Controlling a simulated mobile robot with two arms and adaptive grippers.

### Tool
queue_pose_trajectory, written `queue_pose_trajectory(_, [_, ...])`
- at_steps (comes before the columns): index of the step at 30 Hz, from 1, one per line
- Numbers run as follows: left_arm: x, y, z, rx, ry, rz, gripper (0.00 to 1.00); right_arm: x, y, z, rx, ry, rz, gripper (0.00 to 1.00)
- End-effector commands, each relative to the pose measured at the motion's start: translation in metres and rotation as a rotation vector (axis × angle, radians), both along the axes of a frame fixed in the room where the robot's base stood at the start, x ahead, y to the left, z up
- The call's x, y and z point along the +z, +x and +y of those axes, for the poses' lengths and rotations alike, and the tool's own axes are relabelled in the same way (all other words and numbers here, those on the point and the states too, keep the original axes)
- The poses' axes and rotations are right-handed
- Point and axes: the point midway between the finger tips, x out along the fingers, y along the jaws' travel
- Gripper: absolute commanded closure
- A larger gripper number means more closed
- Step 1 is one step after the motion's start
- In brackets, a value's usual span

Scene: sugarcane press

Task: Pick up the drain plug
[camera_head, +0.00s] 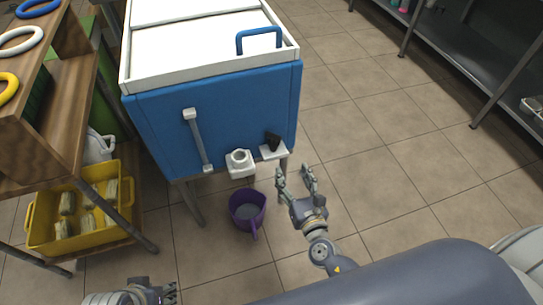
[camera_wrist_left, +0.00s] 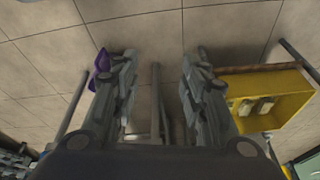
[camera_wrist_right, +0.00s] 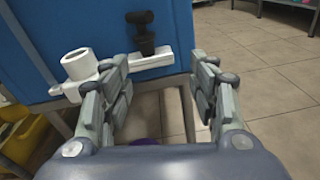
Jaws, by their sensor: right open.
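The black drain plug (camera_head: 272,141) sits on a small white ledge (camera_head: 274,153) on the front of the blue box. In the right wrist view the plug (camera_wrist_right: 143,31) stands upright, with a wider top, beyond the fingers and a little left of the gap's middle. My right gripper (camera_head: 294,174) is open and empty, just in front of and to the right of the ledge, apart from the plug. My left gripper (camera_wrist_left: 156,65) is open and empty over the floor; only part of it shows at the head view's bottom left.
A white spout (camera_head: 239,162) juts from the blue box (camera_head: 220,115) left of the plug. A purple cup (camera_head: 247,208) stands on the floor below. A yellow crate (camera_head: 40,235) is on the left shelf. Floor to the right is clear up to a grey shelf (camera_head: 465,65).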

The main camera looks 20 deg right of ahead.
Motion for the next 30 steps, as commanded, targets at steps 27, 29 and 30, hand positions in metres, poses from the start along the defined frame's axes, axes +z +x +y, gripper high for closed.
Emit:
queue_pose_trajectory(27, [0.015,-0.007,0.001,0.001,0.000,-0.012,0.60,0.037,0.095,0.018,0.033,-0.133,-0.093,0.45])
queue_pose_trajectory(29, [0.013,-0.007,0.001,0.001,0.000,-0.012,0.60,0.035,0.102,0.018,0.034,-0.134,-0.092,0.45])
queue_pose_trajectory(30, [0.012,-0.007,0.001,0.001,0.000,-0.012,0.60,0.035,0.106,0.018,0.035,-0.134,-0.091,0.45])
